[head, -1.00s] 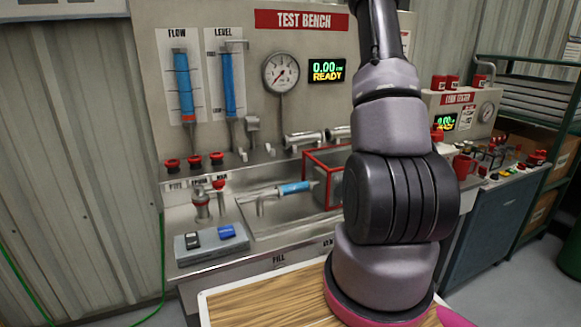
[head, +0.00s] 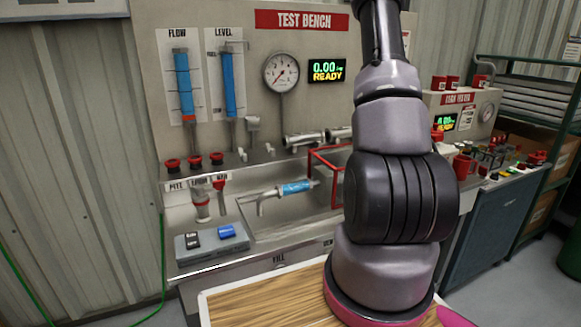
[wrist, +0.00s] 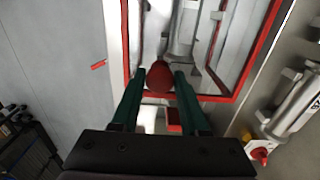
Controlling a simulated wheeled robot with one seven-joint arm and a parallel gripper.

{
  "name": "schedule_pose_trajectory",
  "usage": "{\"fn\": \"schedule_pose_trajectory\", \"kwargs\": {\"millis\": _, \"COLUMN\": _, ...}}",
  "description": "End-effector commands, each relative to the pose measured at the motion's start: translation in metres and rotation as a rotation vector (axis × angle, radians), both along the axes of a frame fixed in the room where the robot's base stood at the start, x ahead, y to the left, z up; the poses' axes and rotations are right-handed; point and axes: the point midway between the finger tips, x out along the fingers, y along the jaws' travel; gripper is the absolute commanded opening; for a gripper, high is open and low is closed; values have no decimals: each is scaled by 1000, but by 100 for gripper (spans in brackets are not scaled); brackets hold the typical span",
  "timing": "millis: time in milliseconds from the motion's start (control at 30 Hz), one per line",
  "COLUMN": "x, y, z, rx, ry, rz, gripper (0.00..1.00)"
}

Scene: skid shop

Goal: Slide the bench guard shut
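The bench guard is a clear box with a red frame (head: 324,152) at the right part of the sink, partly hidden behind my arm. In the wrist view its red frame (wrist: 220,98) runs along the far side of my gripper. A round red knob (wrist: 159,78) sits by the near edge of the frame. My gripper (wrist: 160,76) has its two green fingers on either side of the knob, with no clear gap to it. My gripper is hidden in the head view.
A blue-bodied cylinder (head: 297,187) lies across the sink. A red-handled valve (head: 201,205) stands at the left, behind a grey box (head: 211,242) with a black and a blue block. Metal pipes (head: 304,139) line the back. The left part of the sink is open.

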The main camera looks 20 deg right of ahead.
Motion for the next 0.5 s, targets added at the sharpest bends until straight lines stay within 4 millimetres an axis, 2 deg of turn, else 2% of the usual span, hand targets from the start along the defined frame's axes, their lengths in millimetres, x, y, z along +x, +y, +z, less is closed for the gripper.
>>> {"fn": "schedule_pose_trajectory", "kwargs": {"millis": 33, "x": 0, "y": -1, "z": 0, "rx": -2, "ry": -1, "rz": 0, "gripper": 65}}
{"fn": "schedule_pose_trajectory", "kwargs": {"millis": 67, "x": 0, "y": -1, "z": 0, "rx": -2, "ry": -1, "rz": 0, "gripper": 75}}
{"fn": "schedule_pose_trajectory", "kwargs": {"millis": 367, "x": 0, "y": 0, "z": 1, "rx": 0, "ry": 0, "rz": -1, "gripper": 75}}
{"fn": "schedule_pose_trajectory", "kwargs": {"millis": 500, "x": 0, "y": 0, "z": 8, "rx": -1, "ry": -1, "rz": 0, "gripper": 75}}
